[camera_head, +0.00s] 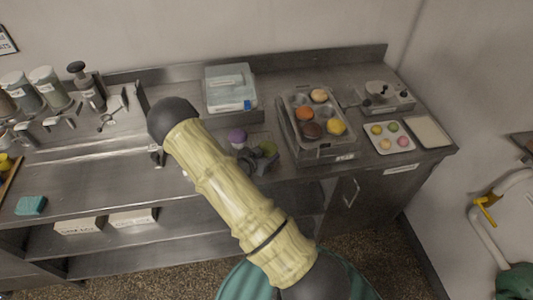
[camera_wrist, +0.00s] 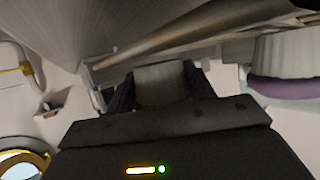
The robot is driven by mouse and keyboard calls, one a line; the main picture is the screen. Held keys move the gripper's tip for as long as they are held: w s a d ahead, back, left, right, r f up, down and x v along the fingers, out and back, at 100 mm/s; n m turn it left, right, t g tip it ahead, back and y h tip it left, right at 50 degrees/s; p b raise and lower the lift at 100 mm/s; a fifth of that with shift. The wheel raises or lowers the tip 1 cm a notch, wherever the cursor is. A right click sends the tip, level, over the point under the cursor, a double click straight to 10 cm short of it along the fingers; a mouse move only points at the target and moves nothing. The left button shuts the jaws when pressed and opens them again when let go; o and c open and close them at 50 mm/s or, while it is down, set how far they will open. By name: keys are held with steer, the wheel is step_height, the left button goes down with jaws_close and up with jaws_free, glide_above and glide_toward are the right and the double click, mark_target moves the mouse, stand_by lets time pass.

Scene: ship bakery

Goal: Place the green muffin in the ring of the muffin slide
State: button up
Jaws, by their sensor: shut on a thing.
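My gripper (camera_head: 257,162) is mostly hidden behind that link. I cannot make out the slide's ring; my arm covers part of that area.
A metal muffin tin (camera_head: 322,153) with several coloured muffins stands to the right. A white tray (camera_head: 389,147) of small muffins and a metal device (camera_head: 385,97) lie beyond. A blue-white container (camera_head: 230,88) stands at the back. The counter's left middle is clear.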

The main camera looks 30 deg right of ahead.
steer(key=shift+f, duration=0.25)
steer(key=shift+s+f+b, duration=0.2)
steer(key=shift+s+b, duration=0.05)
steer(key=shift+b, duration=0.05)
steer(key=o, duration=0.7)
steer(key=shift+s+a+f, duration=0.1)
steer(key=shift+f, duration=0.05)
steer(key=shift+o, duration=0.2)
steer(key=shift+r+p, duration=0.35)
steer(key=shift+p, duration=0.25)
steer(key=b+v, duration=0.5)
steer(key=v, duration=1.2)
steer(key=shift+w+a+r, duration=0.2)
steer(key=shift+w+r, duration=0.05)
